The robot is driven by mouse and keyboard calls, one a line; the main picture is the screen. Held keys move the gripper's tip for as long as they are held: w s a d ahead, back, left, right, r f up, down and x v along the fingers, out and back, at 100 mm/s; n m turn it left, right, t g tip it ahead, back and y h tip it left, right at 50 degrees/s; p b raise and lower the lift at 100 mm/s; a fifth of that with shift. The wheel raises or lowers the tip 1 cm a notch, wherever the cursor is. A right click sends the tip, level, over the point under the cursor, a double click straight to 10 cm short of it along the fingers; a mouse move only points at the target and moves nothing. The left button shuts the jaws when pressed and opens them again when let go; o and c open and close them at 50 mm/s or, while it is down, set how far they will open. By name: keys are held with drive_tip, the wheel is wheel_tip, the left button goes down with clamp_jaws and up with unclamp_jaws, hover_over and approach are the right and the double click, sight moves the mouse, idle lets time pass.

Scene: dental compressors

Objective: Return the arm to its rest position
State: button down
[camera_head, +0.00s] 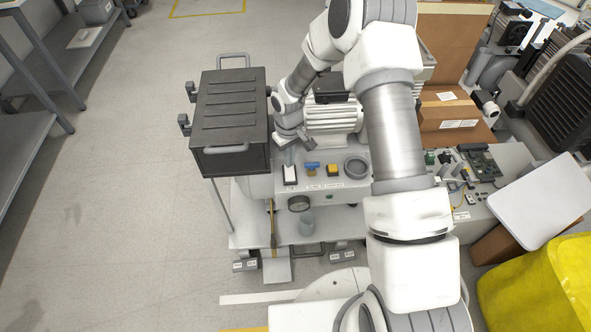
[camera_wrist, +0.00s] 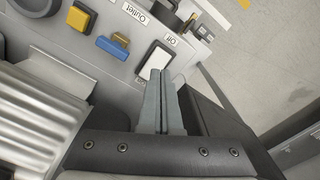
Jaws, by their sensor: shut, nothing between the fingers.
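My arm reaches from the right side of the head view over the compressor, bent at the elbow. My gripper (camera_head: 296,139) hangs above the rear edge of the control panel (camera_head: 320,192), beside the black case. In the wrist view the fingers of my gripper (camera_wrist: 163,85) are together with nothing between them. Their tips appear close to the white switch (camera_wrist: 154,63) near the "Off" label; I cannot tell whether they touch it. The switch also shows in the head view (camera_head: 290,174).
The black case (camera_head: 230,110) stands left of my gripper. The ribbed motor (camera_head: 333,117) is close on its right. A blue valve handle (camera_head: 312,165) and a yellow button (camera_head: 333,170) sit on the panel. Cardboard boxes (camera_head: 450,110) stand right; open floor lies left.

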drive_tip(key=shift+r, duration=0.65)
drive_tip(key=s+d+r+m+t+p, duration=0.1)
drive_tip(key=s+d+r+p, duration=0.1)
drive_tip(key=r, duration=0.8)
drive_tip(key=s+d+r+m+t+h+p, duration=0.1)
drive_tip(key=s+d+r+p, duration=0.15)
drive_tip(key=r, duration=0.75)
drive_tip(key=s+d+r+p, duration=0.1)
drive_tip(key=d+r, duration=0.1)
drive_tip(key=r, duration=0.8)
drive_tip(key=s+d+r+m+t+p, duration=0.1)
drive_tip(key=s+d+r+m+p, duration=0.1)
drive_tip(key=s+r, duration=0.7)
drive_tip(key=s+d+r+m+t+y+p, duration=0.1)
drive_tip(key=s+r+p, duration=0.3)
drive_tip(key=s+r, duration=0.5)
drive_tip(key=shift+s+d+m+t, duration=0.45)
drive_tip(key=shift+s+t, duration=0.35)
drive_tip(key=shift+s, duration=0.65)
drive_tip(key=shift+r, duration=0.1)
